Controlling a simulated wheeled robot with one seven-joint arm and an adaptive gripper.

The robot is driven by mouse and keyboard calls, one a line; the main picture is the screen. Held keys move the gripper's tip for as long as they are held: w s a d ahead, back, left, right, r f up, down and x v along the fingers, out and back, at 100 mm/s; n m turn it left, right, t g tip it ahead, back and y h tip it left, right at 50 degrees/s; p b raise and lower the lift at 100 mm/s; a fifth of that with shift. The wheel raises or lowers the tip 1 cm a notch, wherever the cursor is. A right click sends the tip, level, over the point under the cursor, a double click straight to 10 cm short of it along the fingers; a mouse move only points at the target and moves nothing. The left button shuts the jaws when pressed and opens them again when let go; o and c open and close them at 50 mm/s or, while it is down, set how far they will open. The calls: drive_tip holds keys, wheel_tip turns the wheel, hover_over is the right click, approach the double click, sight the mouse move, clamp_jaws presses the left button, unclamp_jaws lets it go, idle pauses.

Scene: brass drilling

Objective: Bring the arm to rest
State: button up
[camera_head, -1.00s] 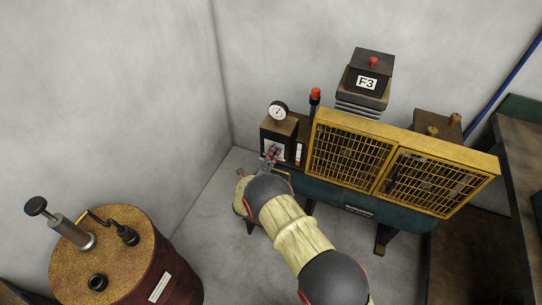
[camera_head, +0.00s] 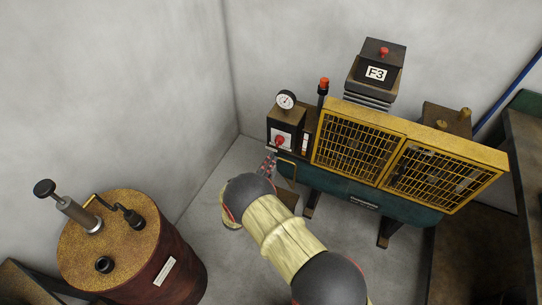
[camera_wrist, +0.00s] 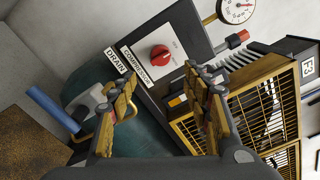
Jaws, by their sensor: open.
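My gripper (camera_head: 268,165) is small in the head view, at the end of my arm, just below the control box (camera_head: 285,128) of the machine. In the wrist view its two fingers (camera_wrist: 163,95) are spread apart with nothing between them. Beyond them is a dark panel with a red knob (camera_wrist: 160,57) and labels reading COMPRESSOR and DRAIN (camera_wrist: 117,60). The knob also shows in the head view (camera_head: 280,141). The fingertips appear apart from the knob. My arm reaches up from the bottom of the head view and hides part of the floor.
The yellow mesh guard (camera_head: 402,155) is right of my gripper. A pressure gauge (camera_head: 286,100) tops the control box. A drum (camera_head: 160,265) with a pump stands at lower left. A blue handle (camera_wrist: 52,108) is left of the fingers. Open floor (camera_head: 222,185) lies between drum and machine.

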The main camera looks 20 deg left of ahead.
drive_tip(key=shift+s, duration=0.5)
